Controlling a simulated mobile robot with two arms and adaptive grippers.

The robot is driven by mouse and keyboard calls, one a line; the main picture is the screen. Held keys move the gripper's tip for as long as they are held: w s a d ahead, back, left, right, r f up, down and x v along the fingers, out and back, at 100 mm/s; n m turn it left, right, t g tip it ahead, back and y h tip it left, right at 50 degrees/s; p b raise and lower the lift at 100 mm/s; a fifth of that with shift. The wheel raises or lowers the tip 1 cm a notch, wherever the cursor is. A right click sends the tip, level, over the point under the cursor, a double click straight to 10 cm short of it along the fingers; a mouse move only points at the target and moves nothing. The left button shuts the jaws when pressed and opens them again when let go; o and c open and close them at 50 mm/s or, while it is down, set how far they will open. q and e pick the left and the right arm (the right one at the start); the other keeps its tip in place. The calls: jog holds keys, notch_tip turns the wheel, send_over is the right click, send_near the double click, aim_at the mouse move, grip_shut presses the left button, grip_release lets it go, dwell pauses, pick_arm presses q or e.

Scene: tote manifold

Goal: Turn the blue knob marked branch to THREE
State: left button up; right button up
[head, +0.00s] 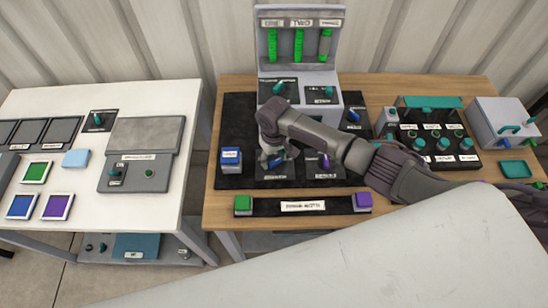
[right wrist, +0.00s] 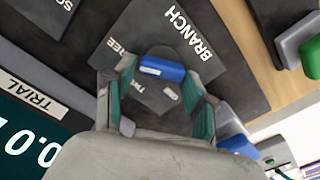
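The blue knob (right wrist: 165,70) sits on a dark plate (right wrist: 150,45) lettered BRANCH, in the right wrist view. Its bar lies roughly across the picture, with a pale mark on its near side. Part of a word, seemingly THREE, shows beside its left end, partly covered by a finger. My right gripper (right wrist: 163,88) is open, with its teal-padded fingers on either side of the knob; I cannot tell whether they touch it. In the head view my right gripper (head: 273,160) points down over the board and mostly hides the knob. My left gripper is not in view.
A blue block (head: 230,158) stands left of my right gripper, and a purple knob (head: 323,160) to its right. A grey panel with green gauges (head: 299,45) rises behind. A dark strip (head: 330,205) with green and purple blocks lies in front. A white table (head: 150,95) stands left.

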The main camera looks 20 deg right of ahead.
jog(key=shift+o, duration=0.9)
jog(key=shift+r, duration=0.1)
notch_tip(320, 180, up, 12)
jog(key=shift+s+f, duration=0.1)
jog(key=shift+f, duration=0.1)
